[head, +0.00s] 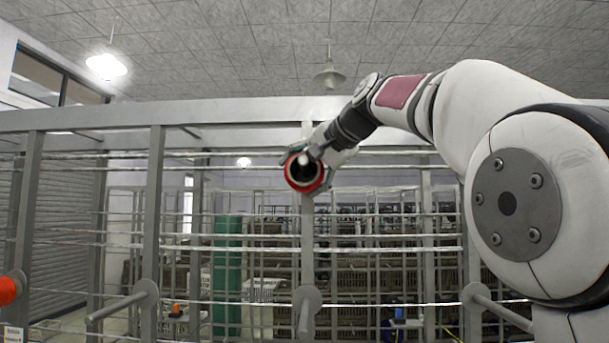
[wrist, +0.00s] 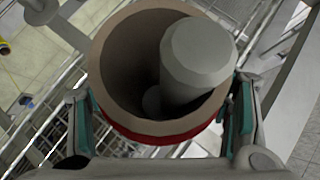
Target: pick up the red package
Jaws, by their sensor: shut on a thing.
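The red package (head: 319,182) is a hollow bobbin with a red outside and a dark inside, up at the rack's middle post in the head view. In the wrist view its brown rim (wrist: 97,75) faces the camera, and a strip of red shows below it. A grey peg (wrist: 198,55) sticks out through its hollow, so the package is around the peg. My gripper (wrist: 165,125) is shut on the package, with one teal-padded finger on each side. In the head view my gripper (head: 318,150) is partly hidden. How far along the peg the package sits cannot be told.
A grey metal rack with posts and rails spans the head view. Lower bare pegs (head: 305,305) stick out from it, at left (head: 118,306) and right (head: 500,312) too. An orange-red package (head: 7,291) shows at the left edge. A green column (head: 228,275) stands behind.

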